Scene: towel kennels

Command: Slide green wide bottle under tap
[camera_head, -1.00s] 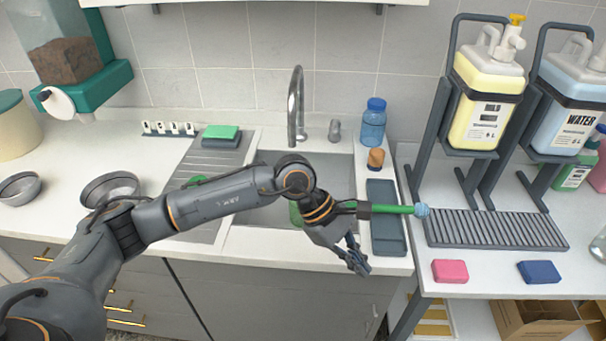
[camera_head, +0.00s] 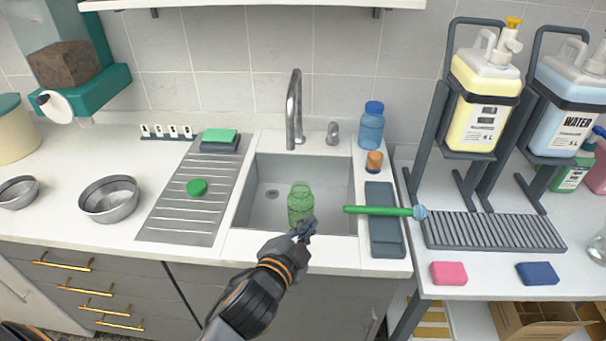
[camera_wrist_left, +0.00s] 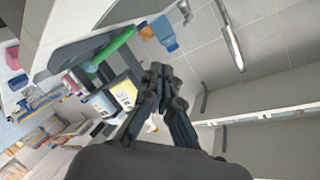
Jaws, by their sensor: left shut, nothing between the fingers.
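The green wide bottle (camera_head: 300,203) is translucent and stands upright in the sink (camera_head: 262,212), toward its front right, without a cap. The chrome tap (camera_head: 295,108) rises at the back edge of the sink, behind the bottle. My left gripper (camera_head: 306,228) is just in front of the bottle's lower right side in the head view; whether they touch I cannot tell. In the left wrist view its fingers (camera_wrist_left: 160,72) are closed together with nothing between them. The tap also shows in the left wrist view (camera_wrist_left: 230,40). My right gripper is not seen.
A green-handled brush (camera_head: 380,211) lies across the sink's right edge and the grey tray (camera_head: 387,245). A green cap (camera_head: 197,187) lies on the drainboard (camera_head: 180,219). A blue bottle (camera_head: 371,128) and an orange-topped jar (camera_head: 374,162) stand right of the sink.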

